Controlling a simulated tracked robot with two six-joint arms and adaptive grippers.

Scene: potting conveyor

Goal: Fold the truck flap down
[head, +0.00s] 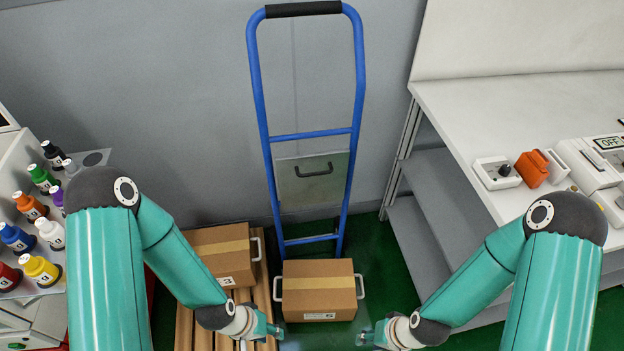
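The blue hand truck (358,100) stands upright against the grey wall, with a black grip across its top. A flat grey panel (300,200) with a dark handle stands upright between its rails; I cannot tell whether it is fixed to the truck or the wall. A brown carton (319,292) with white side handles sits at the truck's foot and hides the lower part. My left gripper (273,330) is just left of the carton's lower corner. My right gripper (366,335) is just right of it. Both look empty, but their finger opening is unclear.
Another carton (222,250) sits on a wooden pallet (262,295) left of the truck. A rack of several coloured bottles (45,270) is at the far left. A white workbench (470,110) with shelves and switches stands right. Green floor (385,260) shows between truck and bench.

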